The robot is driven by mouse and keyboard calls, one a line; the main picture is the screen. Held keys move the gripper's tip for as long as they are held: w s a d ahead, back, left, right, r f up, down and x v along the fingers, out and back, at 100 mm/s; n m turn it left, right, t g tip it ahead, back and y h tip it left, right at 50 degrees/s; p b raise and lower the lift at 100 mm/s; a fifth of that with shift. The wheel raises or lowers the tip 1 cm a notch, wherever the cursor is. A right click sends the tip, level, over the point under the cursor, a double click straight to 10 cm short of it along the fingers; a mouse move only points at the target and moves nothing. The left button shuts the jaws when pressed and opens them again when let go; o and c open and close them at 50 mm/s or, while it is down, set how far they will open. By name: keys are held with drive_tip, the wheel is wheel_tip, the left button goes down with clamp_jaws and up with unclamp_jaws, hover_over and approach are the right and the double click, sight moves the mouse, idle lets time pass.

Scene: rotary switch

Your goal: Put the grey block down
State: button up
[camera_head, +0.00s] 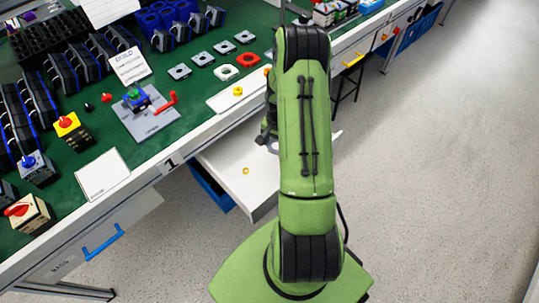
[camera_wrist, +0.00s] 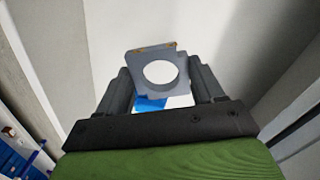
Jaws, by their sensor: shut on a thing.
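The grey block (camera_wrist: 138,68), a square plate with a large round hole, is between the two dark fingers of my gripper (camera_wrist: 162,80) in the wrist view. The gripper is shut on it. In the head view my green arm hides most of the gripper (camera_head: 268,130), which is above or beside the pulled-out white drawer (camera_head: 225,165). Only a small grey part of the block (camera_head: 272,146) shows there. The wrist view shows pale surfaces behind the block; I cannot tell its height above them.
A small yellow ring (camera_head: 246,171) lies in the drawer. The green workbench (camera_head: 190,105) holds a grey plate (camera_head: 150,122) with a blue-green part and red handle, a red block (camera_head: 248,59), several grey blocks and switch boxes. Clear floor (camera_head: 440,150) lies to the right.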

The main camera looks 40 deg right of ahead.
sight(276, 158)
drive_tip(key=shift+f+b, duration=0.9)
drive_tip(key=shift+f, duration=2.3)
drive_tip(key=o, duration=1.2)
drive_tip(key=shift+c, duration=0.2)
